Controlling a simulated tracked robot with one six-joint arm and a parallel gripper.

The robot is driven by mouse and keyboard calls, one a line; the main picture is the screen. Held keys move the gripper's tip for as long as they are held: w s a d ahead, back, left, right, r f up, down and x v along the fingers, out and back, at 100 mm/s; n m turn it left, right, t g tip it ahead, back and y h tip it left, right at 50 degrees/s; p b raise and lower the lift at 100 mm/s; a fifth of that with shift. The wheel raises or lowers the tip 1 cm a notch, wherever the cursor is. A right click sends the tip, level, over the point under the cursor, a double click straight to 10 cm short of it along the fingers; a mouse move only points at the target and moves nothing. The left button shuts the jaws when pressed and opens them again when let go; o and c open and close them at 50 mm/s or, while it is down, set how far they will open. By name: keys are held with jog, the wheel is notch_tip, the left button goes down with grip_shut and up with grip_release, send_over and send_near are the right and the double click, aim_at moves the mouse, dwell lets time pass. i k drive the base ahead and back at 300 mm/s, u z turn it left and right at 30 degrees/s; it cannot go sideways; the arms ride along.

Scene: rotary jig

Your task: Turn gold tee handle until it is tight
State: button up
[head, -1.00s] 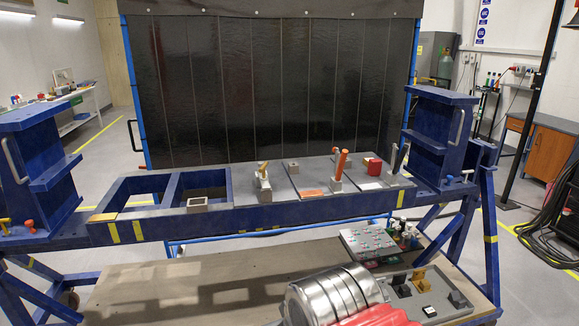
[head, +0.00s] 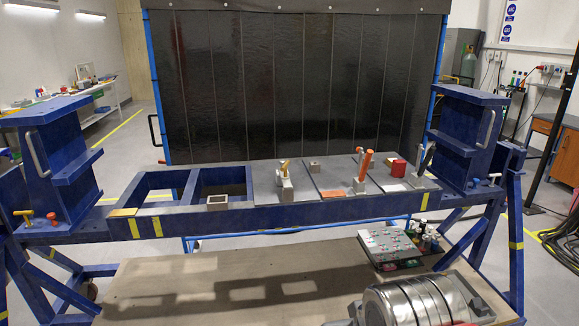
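A gold tee handle (head: 25,216) stands at the far left end of the blue rotary jig, on its lower ledge beside an orange-red knob (head: 51,218). A second gold or yellow handle (head: 285,166) leans up from a grey clamp block (head: 286,189) near the middle of the jig's plate. Which handle is loose or tight does not show. My gripper is not in view.
The blue jig frame (head: 220,219) spans the view, with open pockets at its left. Orange handle (head: 365,163) and red block (head: 398,167) stand on its right plate. A button panel (head: 395,246) sits over the lower board (head: 200,290), whose left and middle are clear.

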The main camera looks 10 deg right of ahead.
aim_at(284, 168)
jog(key=u, duration=0.05)
jog(key=i, duration=1)
jog(key=z, duration=0.05)
